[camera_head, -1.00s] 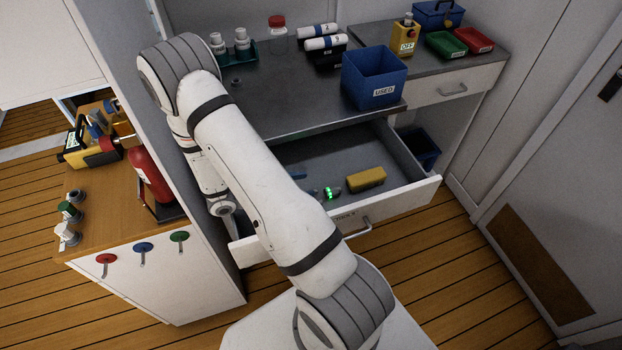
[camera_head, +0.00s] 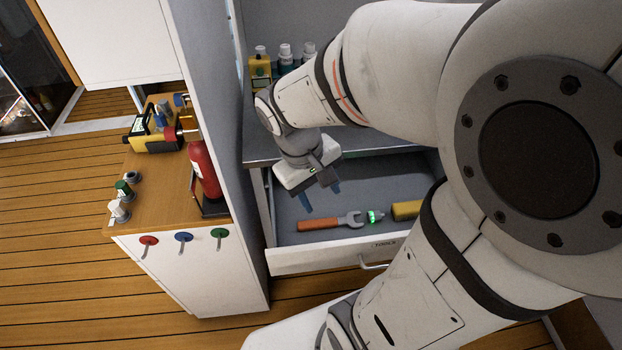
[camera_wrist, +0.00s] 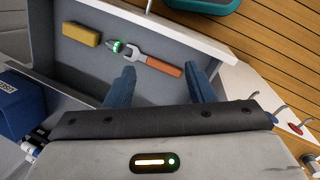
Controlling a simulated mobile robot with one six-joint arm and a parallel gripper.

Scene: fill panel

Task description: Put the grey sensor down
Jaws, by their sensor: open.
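A small grey sensor with a glowing green ring (camera_head: 375,217) lies on the floor of the open drawer (camera_head: 318,259). It also shows in the wrist view (camera_wrist: 116,46). A wrench with an orange handle (camera_head: 320,224) lies beside it, its jaw end close to the sensor; I cannot tell if they touch. A yellow block (camera_head: 405,210) lies on the sensor's other side, partly hidden by my arm in the head view. My gripper (camera_head: 320,195) is open over the drawer, up and left of the sensor. Nothing is between its blue fingers (camera_wrist: 162,82).
A blue bin (camera_wrist: 20,105) stands at the left in the wrist view. Bottles and a yellow box (camera_head: 260,67) stand on the counter behind. A side cabinet with coloured knobs (camera_head: 183,238) and a red fire extinguisher (camera_head: 203,170) are at the left. My arm hides the right side.

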